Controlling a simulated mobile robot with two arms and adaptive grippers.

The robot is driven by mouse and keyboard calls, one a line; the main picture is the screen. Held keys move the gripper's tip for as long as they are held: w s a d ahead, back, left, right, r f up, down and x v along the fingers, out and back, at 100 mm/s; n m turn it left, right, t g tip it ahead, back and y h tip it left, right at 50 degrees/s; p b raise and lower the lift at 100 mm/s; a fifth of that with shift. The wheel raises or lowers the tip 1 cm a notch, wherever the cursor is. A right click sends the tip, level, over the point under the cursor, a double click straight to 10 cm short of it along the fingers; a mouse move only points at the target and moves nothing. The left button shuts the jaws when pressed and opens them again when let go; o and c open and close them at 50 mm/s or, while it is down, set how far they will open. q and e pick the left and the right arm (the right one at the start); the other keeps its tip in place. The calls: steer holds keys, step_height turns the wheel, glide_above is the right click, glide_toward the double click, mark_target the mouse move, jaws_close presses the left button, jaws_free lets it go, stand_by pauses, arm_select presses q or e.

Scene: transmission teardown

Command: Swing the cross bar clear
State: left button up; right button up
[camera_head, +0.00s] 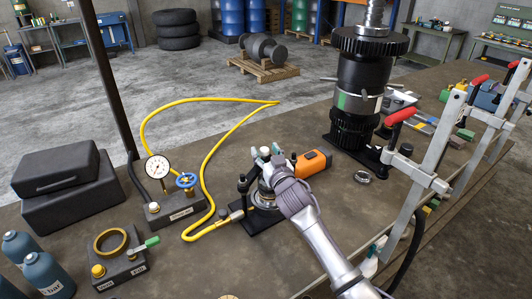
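A small fixture stands on a black base plate (262,219) in the middle of the workbench. A dark upright post (243,187) rises at its left side, and a metal round body (262,196) sits in it. My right gripper (265,153) is directly over this fixture, with its arm coming in from the lower right. A pale round knob or cap shows between its fingertips; I cannot tell whether they touch it. No cross bar can be made out clearly; my gripper and wrist cover most of the fixture's top. My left gripper is not in view.
A yellow hose (205,155) runs from the fixture and loops behind a pressure gauge (158,167) with a blue valve. An orange device (313,163) lies close right of my gripper. The tall black gear stack (361,85) and red-handled clamps (401,116) stand farther right.

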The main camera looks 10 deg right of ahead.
steer(key=shift+s+f, duration=0.1)
steer(key=shift+s, duration=0.05)
steer(key=s+d, duration=0.1)
steer(key=s, duration=1)
steer(key=shift+s, duration=0.35)
steer(key=shift+d, duration=0.15)
